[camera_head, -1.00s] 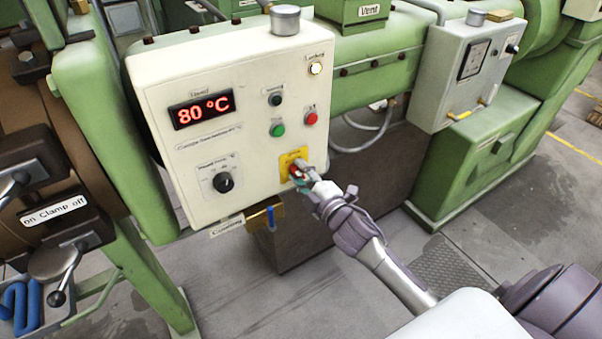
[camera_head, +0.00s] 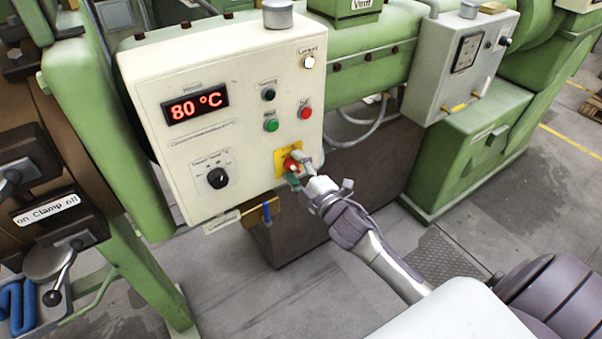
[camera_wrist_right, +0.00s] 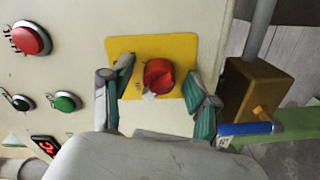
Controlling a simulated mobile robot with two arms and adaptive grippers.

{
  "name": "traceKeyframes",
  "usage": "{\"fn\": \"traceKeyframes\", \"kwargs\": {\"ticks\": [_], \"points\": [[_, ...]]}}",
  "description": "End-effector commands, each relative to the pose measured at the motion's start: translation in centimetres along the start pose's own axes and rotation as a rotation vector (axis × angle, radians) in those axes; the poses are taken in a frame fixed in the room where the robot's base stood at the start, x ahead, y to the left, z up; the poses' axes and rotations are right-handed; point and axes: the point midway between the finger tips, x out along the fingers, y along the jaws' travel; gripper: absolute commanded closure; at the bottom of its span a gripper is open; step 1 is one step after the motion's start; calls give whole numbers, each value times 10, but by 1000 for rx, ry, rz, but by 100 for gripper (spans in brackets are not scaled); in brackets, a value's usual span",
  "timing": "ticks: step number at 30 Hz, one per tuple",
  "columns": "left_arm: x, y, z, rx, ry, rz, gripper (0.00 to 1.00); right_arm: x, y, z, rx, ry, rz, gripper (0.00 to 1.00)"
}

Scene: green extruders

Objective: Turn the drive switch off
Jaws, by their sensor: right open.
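The drive switch is a red rotary knob (camera_wrist_right: 158,76) on a yellow plate (camera_wrist_right: 183,47) in the right wrist view. In the head view the red knob (camera_head: 291,163) sits at the lower right of the white control box. My right gripper (camera_wrist_right: 157,98) is open, with one finger on either side of the knob. Whether the fingers touch the knob cannot be told. In the head view the right gripper (camera_head: 298,170) partly covers the knob and plate. Small marks beside the knob are too blurred to read. My left gripper does not show.
The white control box (camera_head: 150,90) has an 80 °C display (camera_head: 195,107), a black dial (camera_head: 217,178), and green (camera_head: 271,125) and red (camera_head: 305,112) buttons. A brass block (camera_wrist_right: 252,92) with a blue-handled lever (camera_wrist_right: 247,128) is close beside the right finger. A grey box (camera_head: 425,75) stands further right.

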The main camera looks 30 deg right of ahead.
Motion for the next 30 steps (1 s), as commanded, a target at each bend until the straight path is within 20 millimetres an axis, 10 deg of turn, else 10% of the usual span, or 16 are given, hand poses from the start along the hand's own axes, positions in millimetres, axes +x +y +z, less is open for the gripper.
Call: {"fn": "traceKeyframes", "kwargs": {"ticks": [18,30], "points": [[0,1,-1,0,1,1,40,-106,-1,0,1,-1,-2,40],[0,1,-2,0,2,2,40,-118,0,0,-1,0,0,40]]}}
